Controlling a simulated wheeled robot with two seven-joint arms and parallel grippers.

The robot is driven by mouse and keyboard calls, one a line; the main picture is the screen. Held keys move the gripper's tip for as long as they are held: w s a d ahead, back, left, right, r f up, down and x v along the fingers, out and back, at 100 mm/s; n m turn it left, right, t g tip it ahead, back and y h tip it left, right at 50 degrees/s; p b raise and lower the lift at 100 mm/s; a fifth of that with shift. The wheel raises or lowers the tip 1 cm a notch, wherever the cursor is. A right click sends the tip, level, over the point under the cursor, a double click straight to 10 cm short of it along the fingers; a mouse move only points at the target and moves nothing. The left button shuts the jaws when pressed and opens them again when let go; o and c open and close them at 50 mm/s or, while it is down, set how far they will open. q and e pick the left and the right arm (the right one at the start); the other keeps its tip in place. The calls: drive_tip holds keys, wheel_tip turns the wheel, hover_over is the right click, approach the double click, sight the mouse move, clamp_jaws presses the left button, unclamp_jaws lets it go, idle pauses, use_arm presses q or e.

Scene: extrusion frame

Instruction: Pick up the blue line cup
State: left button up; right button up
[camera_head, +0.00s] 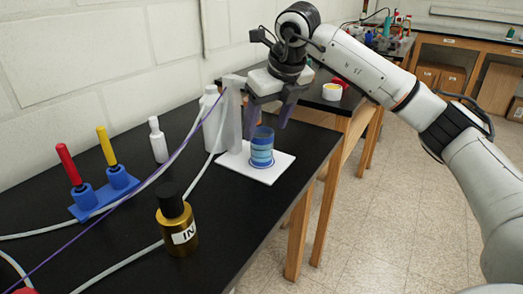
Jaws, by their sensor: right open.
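The blue line cup (262,147), a blue cylinder with lighter bands, stands upright on a white square plate (280,172) on the black table. My right gripper (268,116) comes in from the upper right and points down just above the cup. Its two fingers are apart, one to the left of the cup's top and one to the right, with nothing held between them. I cannot tell from this view whether the fingertips touch the cup. My left gripper is not in view.
A smaller white bottle (158,140), a gold bottle with a black cap (177,222) and a blue stand (105,193) with red and yellow handles are farther left. Cables cross the black table (130,250). Its right edge is near the plate.

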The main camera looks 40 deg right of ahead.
sight(262, 145)
drive_tip(key=x, duration=0.5)
drive_tip(key=shift+s+a, duration=0.1)
drive_tip(key=shift+a, duration=0.1)
drive_tip(key=c, duration=1.1)
